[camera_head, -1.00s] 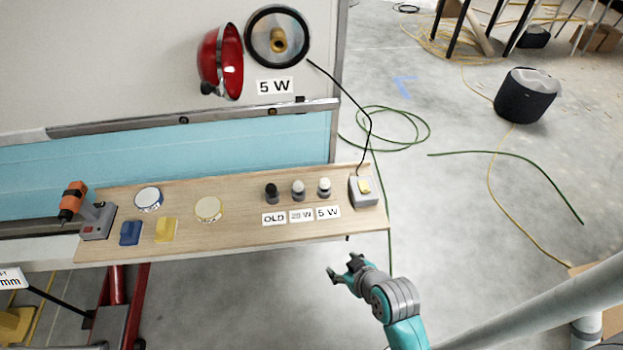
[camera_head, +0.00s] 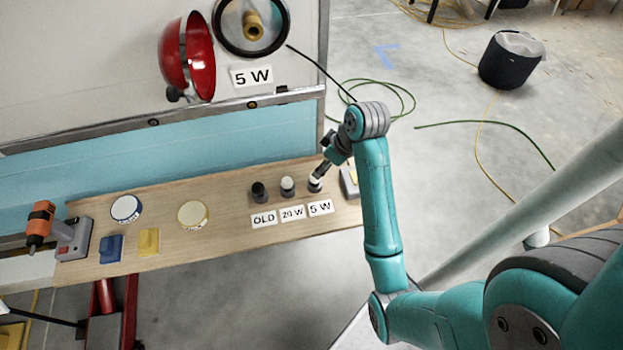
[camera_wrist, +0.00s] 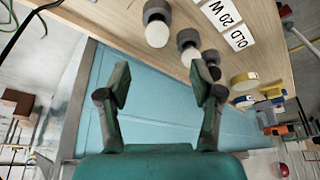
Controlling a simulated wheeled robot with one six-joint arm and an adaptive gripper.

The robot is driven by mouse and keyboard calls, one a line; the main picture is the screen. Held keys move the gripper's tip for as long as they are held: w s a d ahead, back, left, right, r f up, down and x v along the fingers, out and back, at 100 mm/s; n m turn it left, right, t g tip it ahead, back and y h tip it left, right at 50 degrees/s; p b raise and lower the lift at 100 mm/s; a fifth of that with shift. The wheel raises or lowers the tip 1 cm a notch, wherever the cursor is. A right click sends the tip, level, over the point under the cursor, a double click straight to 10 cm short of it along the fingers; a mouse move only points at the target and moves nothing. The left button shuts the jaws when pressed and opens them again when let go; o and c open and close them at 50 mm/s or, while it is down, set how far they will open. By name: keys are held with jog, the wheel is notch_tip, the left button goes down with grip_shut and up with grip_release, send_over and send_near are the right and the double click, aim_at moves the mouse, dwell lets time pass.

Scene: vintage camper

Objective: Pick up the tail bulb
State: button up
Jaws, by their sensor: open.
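Three small bulbs stand upright in dark holders on the wooden shelf (camera_head: 230,220). The bulb behind the 5 W label (camera_head: 320,207) has a white top (camera_head: 315,180); it also shows in the wrist view (camera_wrist: 157,34). The white 20 W bulb (camera_head: 287,183) stands to its left, and the dark OLD bulb (camera_head: 259,190) is farther left. My gripper (camera_head: 322,168) is at the 5 W bulb in the head view and partly covers it. In the wrist view my gripper (camera_wrist: 160,85) is open and empty, with that bulb beyond the fingertips. I cannot tell any contact.
A red lamp housing (camera_head: 188,60) hangs open beside a round socket (camera_head: 252,25) on the wall, above a 5 W sign (camera_head: 252,76). A grey box (camera_head: 349,182) is right of the bulbs. Two round tins, blue and yellow blocks and an orange drill (camera_head: 40,222) are at left.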

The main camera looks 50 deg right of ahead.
aim_at(315, 181)
jog(key=x, duration=0.9)
jog(key=shift+d+f, duration=0.15)
jog(key=shift+f, duration=0.3)
jog(key=c, duration=1.2)
